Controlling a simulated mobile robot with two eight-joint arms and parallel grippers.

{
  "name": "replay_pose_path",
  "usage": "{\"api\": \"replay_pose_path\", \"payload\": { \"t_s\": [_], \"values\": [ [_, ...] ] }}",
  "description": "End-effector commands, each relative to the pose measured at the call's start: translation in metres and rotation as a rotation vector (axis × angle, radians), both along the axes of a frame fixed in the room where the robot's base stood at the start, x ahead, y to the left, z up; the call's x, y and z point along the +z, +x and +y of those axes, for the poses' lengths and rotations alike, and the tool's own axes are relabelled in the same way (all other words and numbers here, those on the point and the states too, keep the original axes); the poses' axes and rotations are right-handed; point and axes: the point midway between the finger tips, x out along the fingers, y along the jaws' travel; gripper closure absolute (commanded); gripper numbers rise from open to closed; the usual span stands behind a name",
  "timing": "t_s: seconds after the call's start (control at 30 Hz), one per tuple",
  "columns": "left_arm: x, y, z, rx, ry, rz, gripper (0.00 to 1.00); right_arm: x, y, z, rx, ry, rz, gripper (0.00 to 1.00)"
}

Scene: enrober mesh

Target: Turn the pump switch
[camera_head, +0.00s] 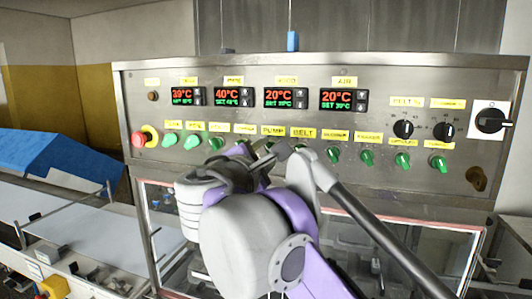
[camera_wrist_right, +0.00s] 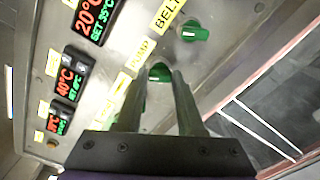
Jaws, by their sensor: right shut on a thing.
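The grey control panel (camera_head: 225,115) carries a row of green rotary switches under yellow labels. The pump switch (camera_wrist_right: 160,72) is a green knob beside the PUMP label (camera_wrist_right: 140,54) in the right wrist view. My right gripper (camera_wrist_right: 162,78) reaches the panel there and is shut on this knob, with one finger on each side. In the head view the PUMP label (camera_head: 273,131) shows above my right arm, which hides most of the knob and the fingertips. My left gripper is not in view.
The green belt switch (camera_wrist_right: 195,31) is close beside the pump switch. A red emergency stop (camera_head: 138,139) is at the panel's left end and a black main switch (camera_head: 490,120) at its right end. A conveyor with a blue cover (camera_head: 60,155) stands at left.

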Motion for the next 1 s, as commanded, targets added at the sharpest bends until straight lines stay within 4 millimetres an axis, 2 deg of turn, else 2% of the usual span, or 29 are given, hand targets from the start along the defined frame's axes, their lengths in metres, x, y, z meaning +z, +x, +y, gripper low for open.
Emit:
{"api": "replay_pose_path", "payload": {
  "t_s": [0.23,0.43,1.0],
  "values": [
    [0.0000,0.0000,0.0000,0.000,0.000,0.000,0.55,-0.0001,0.0000,0.0000,0.000,0.025,-0.008,1.00],
    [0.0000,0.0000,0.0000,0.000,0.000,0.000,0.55,-0.0003,-0.0001,-0.0001,0.000,0.112,-0.036,1.00],
    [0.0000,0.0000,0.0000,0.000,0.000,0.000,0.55,-0.0011,-0.0002,-0.0002,0.000,0.598,-0.194,1.00]
  ]
}}
